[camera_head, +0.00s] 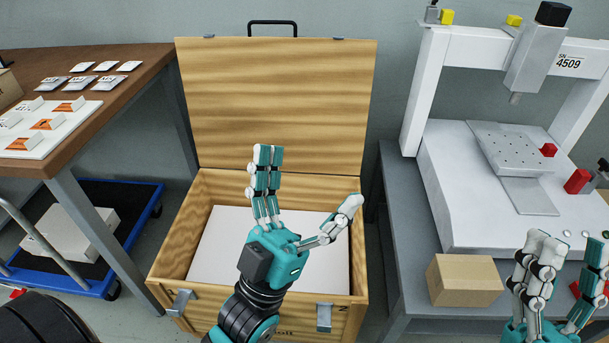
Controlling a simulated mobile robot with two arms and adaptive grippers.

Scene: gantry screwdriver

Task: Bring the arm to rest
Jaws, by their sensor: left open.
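My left gripper (306,180) is in the middle of the head view, teal and white. Its fingers are spread wide and hold nothing. It is over the open wooden box (186,238), with its arm coming up across the box's front edge. My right gripper (570,246) is at the lower right corner. Its fingers point up and stand apart, with nothing seen between them. Its base is cut off by the picture edge. It is just right of a small cardboard box (464,281).
The wooden box's lid (280,100) stands raised behind it. A white gantry machine (436,185) stands on a grey table (398,210) at the right. A brown table (130,70) with small parts is at the left, above a blue trolley (137,195).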

